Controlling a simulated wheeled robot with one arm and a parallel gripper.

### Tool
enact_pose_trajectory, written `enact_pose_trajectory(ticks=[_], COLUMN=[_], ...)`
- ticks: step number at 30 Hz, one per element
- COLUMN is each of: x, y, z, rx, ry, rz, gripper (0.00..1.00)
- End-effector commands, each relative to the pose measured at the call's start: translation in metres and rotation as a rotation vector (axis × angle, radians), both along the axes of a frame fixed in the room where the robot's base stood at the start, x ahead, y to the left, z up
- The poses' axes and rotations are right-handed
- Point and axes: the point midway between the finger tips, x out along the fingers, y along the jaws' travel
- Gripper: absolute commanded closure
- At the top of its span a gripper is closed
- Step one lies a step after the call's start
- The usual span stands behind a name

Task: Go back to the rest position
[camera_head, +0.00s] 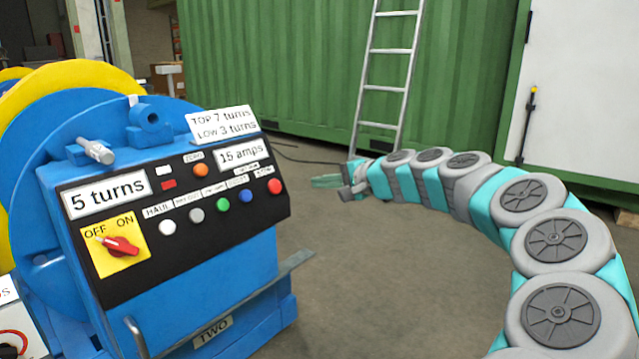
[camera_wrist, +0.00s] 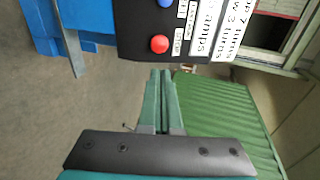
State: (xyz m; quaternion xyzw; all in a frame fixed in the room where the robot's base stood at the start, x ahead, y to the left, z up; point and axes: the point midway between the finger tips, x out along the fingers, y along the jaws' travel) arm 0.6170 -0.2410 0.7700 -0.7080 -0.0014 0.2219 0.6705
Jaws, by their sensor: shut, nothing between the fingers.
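My gripper (camera_head: 326,181) is at the end of my teal and grey arm, in the middle of the head view. It is raised in free air to the right of the blue machine's control panel (camera_head: 130,273). In the wrist view my gripper (camera_wrist: 161,75) has its two green fingers together, with nothing between them. The panel's red button (camera_wrist: 159,44) shows just beyond the fingertips in that view, and the gripper looks apart from it. The same red button (camera_head: 275,187) is at the right end of the row of buttons in the head view.
A yellow plate with a red OFF/ON switch (camera_head: 122,246) is on the panel. A metal bar (camera_head: 290,270) sticks out at the machine's right side. A ladder (camera_head: 388,75) leans on a green container (camera_head: 270,60) behind. The floor between is clear.

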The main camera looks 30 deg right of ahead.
Motion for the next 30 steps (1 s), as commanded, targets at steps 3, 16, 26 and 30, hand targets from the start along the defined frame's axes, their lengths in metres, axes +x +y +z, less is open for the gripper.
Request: enact_pose_trajectory(ticks=[3,16,26,30], x=[0.0,-0.016,-0.138,-0.221], y=[0.0,0.092,0.268,0.297], z=[0.0,0.001,-0.059,-0.104], rx=[0.0,-0.12,-0.508,-0.688], ry=[0.0,0.053,0.277,0.431], rz=[0.0,0.194,0.685,0.877], gripper=[1.0,1.0,1.0,1.0])
